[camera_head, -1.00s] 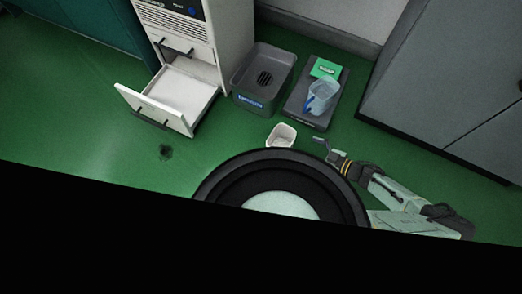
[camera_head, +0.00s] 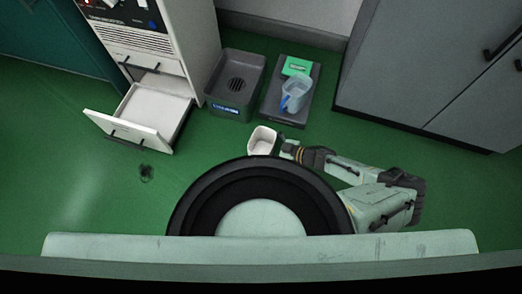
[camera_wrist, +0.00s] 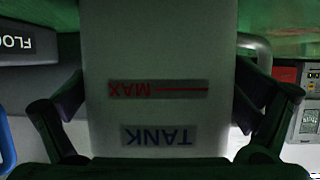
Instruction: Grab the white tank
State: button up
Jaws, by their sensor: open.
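The white tank (camera_head: 262,139) is an open-topped container on the green floor, just in front of my round base. My gripper (camera_head: 288,148) is at its right side in the head view, with the arm stretched in from the right. In the wrist view the tank (camera_wrist: 157,55) fills the middle, with upside-down "TANK" and "MAX" labels facing the camera. The gripper's two dark fingers (camera_wrist: 160,105) are open, one on each side of the tank. I cannot tell whether either finger touches it. The tank's far side is hidden.
A grey basin with a drain (camera_head: 236,82) and a dark platform (camera_head: 273,108) bearing a blue-handled jug (camera_head: 296,94) and a green box (camera_head: 297,66) stand behind. A cabinet's open drawer (camera_head: 150,108) juts out at left. Grey cupboards (camera_head: 420,70) stand right.

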jog(key=shift+c, duration=0.5)
jog(key=c, duration=0.8)
jog(key=shift+o, duration=0.2)
